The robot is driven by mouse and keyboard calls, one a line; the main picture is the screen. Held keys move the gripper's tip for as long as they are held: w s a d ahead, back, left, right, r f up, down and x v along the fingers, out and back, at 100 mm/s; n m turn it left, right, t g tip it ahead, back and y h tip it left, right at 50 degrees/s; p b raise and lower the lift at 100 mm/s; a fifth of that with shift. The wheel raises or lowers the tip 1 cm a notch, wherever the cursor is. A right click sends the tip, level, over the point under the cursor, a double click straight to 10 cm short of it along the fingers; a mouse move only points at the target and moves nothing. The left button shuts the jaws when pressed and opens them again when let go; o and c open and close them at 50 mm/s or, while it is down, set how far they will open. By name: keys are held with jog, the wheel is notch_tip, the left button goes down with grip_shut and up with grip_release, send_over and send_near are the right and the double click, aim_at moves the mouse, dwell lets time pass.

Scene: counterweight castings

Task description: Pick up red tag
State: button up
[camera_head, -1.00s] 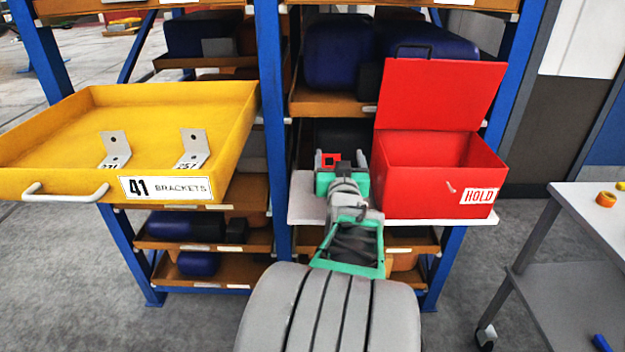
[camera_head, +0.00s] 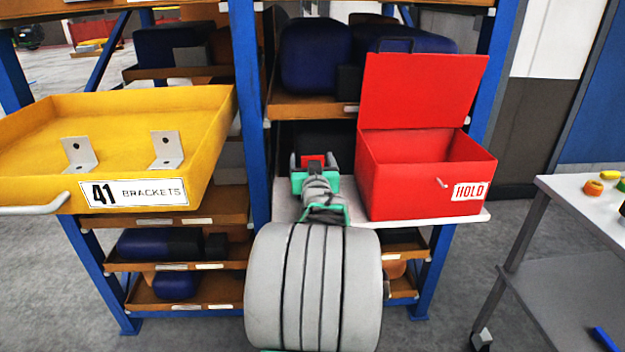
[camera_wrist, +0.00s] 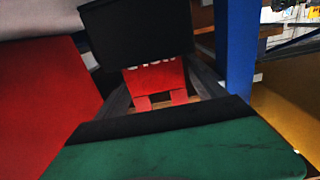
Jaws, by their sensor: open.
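The red tag (camera_wrist: 158,80) shows in the wrist view, with faint pale marks near its top and a notched lower edge. It lies between the two dark fingers of my gripper (camera_wrist: 157,92), which are apart. Whether either finger touches it I cannot tell. In the head view my gripper (camera_head: 313,166) is over the pale shelf board, left of the red box, and a red patch of the tag (camera_head: 314,159) shows between its fingers. The green gripper body hides the near part of the wrist view.
The open red HOLD box (camera_head: 410,197) stands close on the right. A blue post (camera_head: 247,110) and the yellow bracket tray (camera_head: 215,140) are on the left. A black block (camera_wrist: 135,40) is behind the tag. A grey cart (camera_head: 580,205) stands far right.

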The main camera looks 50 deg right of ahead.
jog(key=shift+c, duration=0.6)
jog(key=c, duration=1.3)
